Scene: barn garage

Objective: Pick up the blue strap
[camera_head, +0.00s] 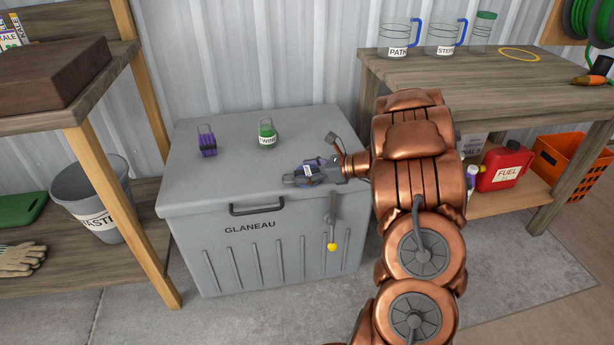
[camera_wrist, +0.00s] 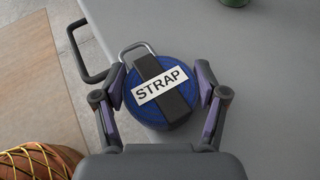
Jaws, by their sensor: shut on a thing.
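The blue strap (camera_wrist: 181,72) is a round blue coil with a black band, a white STRAP label and a metal loop. It is between the fingers of my gripper (camera_wrist: 163,93) in the wrist view, with a finger against each side. My gripper (camera_head: 308,172) also shows in the head view, low over the top of the grey chest (camera_head: 190,180) near its front right. The strap is mostly hidden there by the gripper. I cannot tell whether the strap touches the lid.
A purple strap (camera_head: 207,142) and a green TWINE item (camera_head: 267,134) stand on the chest. A wooden shelf (camera_head: 60,115) is at left, with a waste bin (camera_head: 90,195). A workbench (camera_head: 470,70) with mugs is at right.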

